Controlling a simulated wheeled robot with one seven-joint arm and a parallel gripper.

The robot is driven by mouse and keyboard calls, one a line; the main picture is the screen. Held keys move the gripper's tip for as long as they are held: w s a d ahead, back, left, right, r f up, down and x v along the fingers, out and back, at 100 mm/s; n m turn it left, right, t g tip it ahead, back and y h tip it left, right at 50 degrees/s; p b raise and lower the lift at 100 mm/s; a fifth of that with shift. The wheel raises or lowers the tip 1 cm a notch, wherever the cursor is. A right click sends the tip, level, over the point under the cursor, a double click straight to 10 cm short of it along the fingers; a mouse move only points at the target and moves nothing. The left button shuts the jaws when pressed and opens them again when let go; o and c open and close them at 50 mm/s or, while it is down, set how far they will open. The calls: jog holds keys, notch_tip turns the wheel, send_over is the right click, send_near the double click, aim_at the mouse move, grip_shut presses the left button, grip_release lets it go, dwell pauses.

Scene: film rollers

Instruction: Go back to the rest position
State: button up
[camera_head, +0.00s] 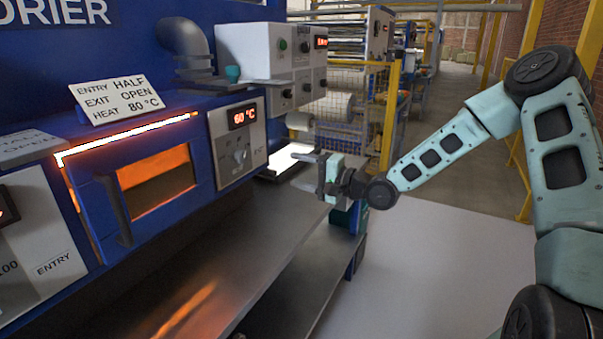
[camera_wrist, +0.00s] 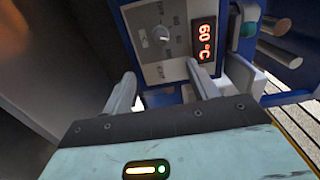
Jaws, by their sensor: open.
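My gripper (camera_head: 307,172) is open and empty at the end of my outstretched arm, in front of the blue drier (camera_head: 85,285) and above its metal shelf. In the wrist view my gripper (camera_wrist: 163,84) shows two spread fingers with nothing between them. They point toward a grey control panel (camera_wrist: 160,45) with a round knob (camera_wrist: 160,35) and a red display (camera_wrist: 204,40) reading 60 °C. The same panel shows in the head view (camera_head: 236,150), left of the gripper and apart from it.
The drier door (camera_head: 150,185) has a glowing window and a dark handle; bright light shows along its top edge. A sign (camera_head: 117,98) reads entry half, exit open, heat 80 °C. A yellow fence (camera_head: 388,125) stands behind the gripper. Pale floor (camera_head: 430,270) lies open at right.

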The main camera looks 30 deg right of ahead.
dwell(0.4)
jog(key=s+a+f+n+g+h, duration=0.5)
jog(key=s+a+n+g, duration=0.4)
jog(key=a, duration=0.5)
jog(key=s+a+r+n+g+h, duration=0.1)
jog(key=s+n, duration=0.3)
jog(key=s, duration=1.1)
jog(key=s+a+r+n+g+h, duration=0.1)
jog(key=s+n+g+h, duration=0.3)
jog(key=s, duration=1.1)
jog(key=shift+s+a+r+n+g, duration=0.25)
jog(key=shift+s+r+n+g, duration=0.05)
jog(key=shift+r+n, duration=0.35)
